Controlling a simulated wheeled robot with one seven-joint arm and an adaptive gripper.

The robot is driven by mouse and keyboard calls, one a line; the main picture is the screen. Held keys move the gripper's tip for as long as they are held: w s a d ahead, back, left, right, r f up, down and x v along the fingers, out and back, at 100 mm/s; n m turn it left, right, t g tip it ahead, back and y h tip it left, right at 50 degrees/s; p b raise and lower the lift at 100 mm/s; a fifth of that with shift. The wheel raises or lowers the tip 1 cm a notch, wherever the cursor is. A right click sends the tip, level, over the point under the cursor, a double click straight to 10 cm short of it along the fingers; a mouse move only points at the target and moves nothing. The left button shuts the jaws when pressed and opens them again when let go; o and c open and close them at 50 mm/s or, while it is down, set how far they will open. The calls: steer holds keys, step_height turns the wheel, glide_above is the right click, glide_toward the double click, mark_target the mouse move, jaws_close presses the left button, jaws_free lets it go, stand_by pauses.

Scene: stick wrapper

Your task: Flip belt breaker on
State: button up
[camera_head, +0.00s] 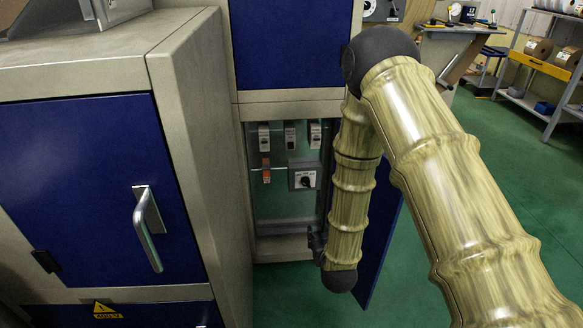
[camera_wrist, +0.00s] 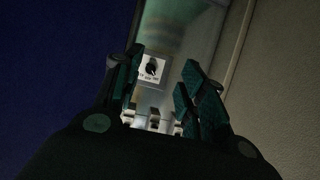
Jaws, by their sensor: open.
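Three small white breakers sit in a row in the open electrical compartment: left (camera_head: 264,136), middle (camera_head: 290,135) and right (camera_head: 314,134). Their labels are too small to read, so I cannot tell which is the belt breaker or how its lever stands. The row also shows low in the wrist view, partly cut off by my gripper body, with one breaker (camera_wrist: 155,122) between the fingers. My gripper (camera_wrist: 163,60) is open and empty. In the head view my gripper (camera_head: 317,243) is mostly hidden behind my arm, low at the compartment's right side, below the breakers and apart from them.
A grey rotary switch (camera_head: 304,179) with a black knob sits below the breakers; it shows between my fingertips in the wrist view (camera_wrist: 152,69). An orange-red part (camera_head: 266,168) hangs under the left breaker. The blue compartment door (camera_head: 381,245) stands open behind my arm.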

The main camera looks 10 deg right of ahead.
steer(key=w+a+r+t+b, duration=0.4)
steer(key=w+r+t+b, duration=0.1)
steer(key=w+b, duration=0.4)
steer(key=t+b, duration=0.4)
steer(key=b, duration=0.2)
glide_toward(291, 148)
steer(key=b+x, duration=0.4)
steer(key=x, duration=0.4)
steer(key=shift+w, duration=0.2)
steer(key=shift+c, duration=0.5)
jaws_close()
